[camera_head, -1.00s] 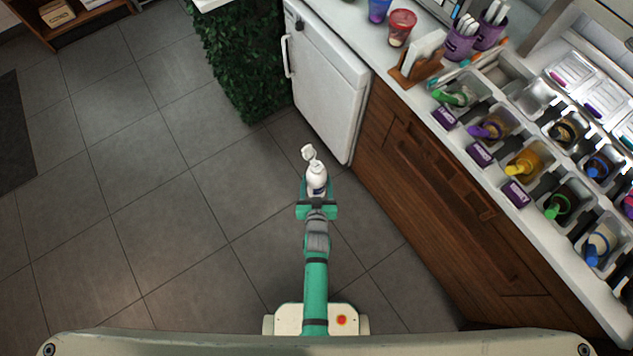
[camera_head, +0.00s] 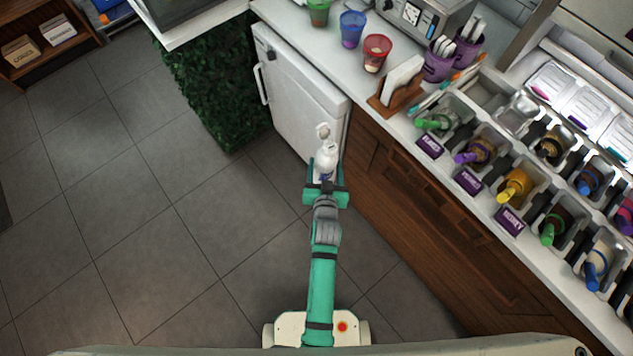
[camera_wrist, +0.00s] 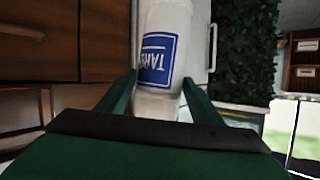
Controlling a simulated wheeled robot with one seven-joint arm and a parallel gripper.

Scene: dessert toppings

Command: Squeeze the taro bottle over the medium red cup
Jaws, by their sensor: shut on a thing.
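The white taro bottle (camera_head: 327,160) is held in my gripper (camera_head: 325,183), out over the floor in front of the white fridge door. In the wrist view the bottle (camera_wrist: 166,20) stands between my two green fingers (camera_wrist: 160,98), which are shut on it. Its blue label reads upside down there, and its top is out of that view. The red cup (camera_head: 376,54) stands on the counter, beyond and to the right of the bottle. My gripper is well apart from the cup.
A blue cup (camera_head: 352,28) and a green cup (camera_head: 319,10) stand left of the red cup. A wooden holder (camera_head: 396,92) is right of it. Topping bins (camera_head: 480,147) line the counter (camera_head: 450,187). A hedge panel (camera_head: 208,90) stands left of the fridge (camera_head: 300,88).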

